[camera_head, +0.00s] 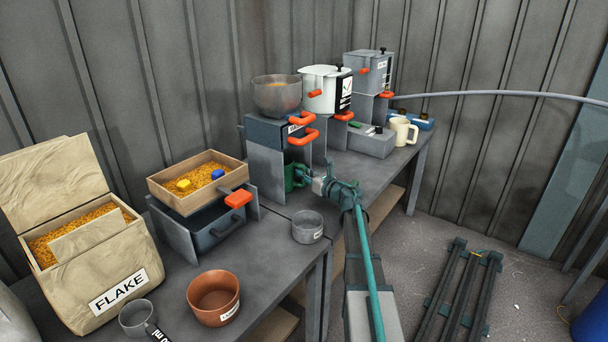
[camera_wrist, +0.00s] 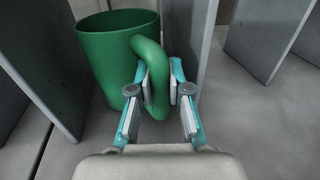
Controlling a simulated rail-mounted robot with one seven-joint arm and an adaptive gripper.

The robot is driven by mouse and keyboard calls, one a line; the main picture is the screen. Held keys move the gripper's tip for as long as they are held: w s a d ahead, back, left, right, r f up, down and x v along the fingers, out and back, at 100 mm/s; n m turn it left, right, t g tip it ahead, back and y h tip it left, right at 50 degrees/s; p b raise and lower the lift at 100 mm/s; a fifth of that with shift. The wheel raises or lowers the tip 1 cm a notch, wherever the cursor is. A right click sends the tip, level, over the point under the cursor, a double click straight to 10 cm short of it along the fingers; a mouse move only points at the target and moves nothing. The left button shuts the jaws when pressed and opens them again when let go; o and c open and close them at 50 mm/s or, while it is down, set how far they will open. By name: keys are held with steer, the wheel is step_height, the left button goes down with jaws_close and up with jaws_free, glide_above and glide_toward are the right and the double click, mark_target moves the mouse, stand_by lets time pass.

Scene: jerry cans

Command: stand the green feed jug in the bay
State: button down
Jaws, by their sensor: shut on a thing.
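The green feed jug (camera_wrist: 102,58) stands upright in the wrist view, between grey upright panels. My gripper (camera_wrist: 162,92) is shut on the jug's handle, with one finger pad on each side of it. In the head view a part of the green jug (camera_head: 291,176) shows in the bay under the dark box, between the grey panels. My gripper (camera_head: 308,176) reaches in there from the right. The jug's base is partly hidden, and I cannot tell whether it rests on the surface.
Grey panels (camera_wrist: 190,40) stand close on both sides of the jug. Above the bay are a dark box (camera_head: 272,130) with an orange handle and a grey bowl (camera_head: 277,97). A grey cup (camera_head: 307,227) stands in front on the bench. A mug (camera_head: 403,132) stands to the right.

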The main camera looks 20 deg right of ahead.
steer(key=shift+f, duration=0.15)
steer(key=c, duration=1.4)
jaws_free()
steer(key=shift+r, duration=0.2)
steer(key=p+v, duration=0.1)
steer(key=v, duration=1.1)
steer(key=shift+d, duration=0.1)
